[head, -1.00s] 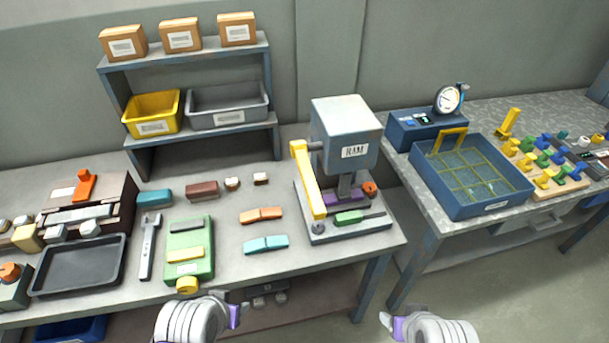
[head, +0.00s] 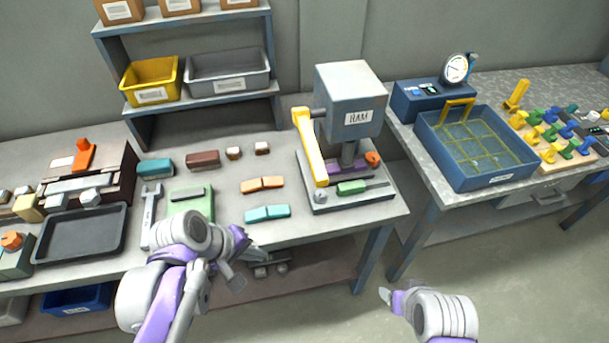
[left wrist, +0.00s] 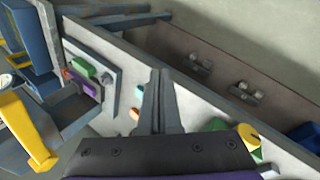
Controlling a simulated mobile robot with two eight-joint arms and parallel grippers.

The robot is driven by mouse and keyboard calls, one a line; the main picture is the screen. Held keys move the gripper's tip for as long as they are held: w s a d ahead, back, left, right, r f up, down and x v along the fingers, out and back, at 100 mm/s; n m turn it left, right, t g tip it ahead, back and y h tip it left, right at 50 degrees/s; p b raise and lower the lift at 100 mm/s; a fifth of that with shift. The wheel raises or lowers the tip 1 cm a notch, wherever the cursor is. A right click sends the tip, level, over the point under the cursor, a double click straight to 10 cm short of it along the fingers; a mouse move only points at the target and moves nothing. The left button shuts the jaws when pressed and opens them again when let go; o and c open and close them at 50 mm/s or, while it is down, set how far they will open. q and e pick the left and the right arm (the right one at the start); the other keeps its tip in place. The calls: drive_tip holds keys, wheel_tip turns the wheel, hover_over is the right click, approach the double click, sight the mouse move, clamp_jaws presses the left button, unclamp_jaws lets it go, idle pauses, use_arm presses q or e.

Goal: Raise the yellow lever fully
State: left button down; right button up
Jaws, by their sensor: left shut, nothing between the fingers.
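The yellow lever (head: 311,150) is on the left side of the grey RAM press (head: 350,95). It hangs down from its pivot, its lower end close to the press base (head: 330,202). The lever also shows large at the left of the left wrist view (left wrist: 27,132). My left gripper (head: 252,257) is in front of the bench edge, left of the lever and apart from it. Its fingers (left wrist: 158,100) are together and empty in the left wrist view. My right gripper (head: 388,297) is low in the head view, clear of the bench; its finger gap does not show clearly.
Orange blocks (head: 262,184) and teal blocks (head: 267,213) lie left of the press. A purple block (head: 341,163) and a green block (head: 351,187) sit on its base. A blue basin (head: 470,178) stands on the right bench, across a gap. A shelf stands behind.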

sight(310, 144)
use_arm(q)
drive_tip(key=w+r+n+h+b, duration=0.1)
drive_tip(key=w+r+n+h, duration=0.3)
drive_tip(key=w+n, duration=0.2)
drive_tip(key=w+r+n+t+h+b, duration=0.1)
drive_tip(key=w+r+n+h, duration=0.2)
drive_tip(key=w+n+h, duration=0.2)
drive_tip(key=shift+w+r+n+b, duration=0.35)
drive_tip(key=shift+w+n, duration=0.35)
drive_tip(key=shift+w, duration=0.1)
use_arm(e)
drive_tip(key=f, duration=0.3)
drive_tip(key=shift+s+f, duration=0.35)
drive_tip(key=shift+s, duration=0.05)
use_arm(q)
drive_tip(key=w+d+p, duration=0.1)
drive_tip(key=w+d, duration=0.2)
drive_tip(key=d, duration=0.6)
drive_tip(key=shift+r, duration=0.35)
use_arm(e)
drive_tip(key=shift+w+r, duration=0.2)
drive_tip(key=shift+r, duration=0.6)
use_arm(q)
drive_tip(key=shift+s, duration=0.1)
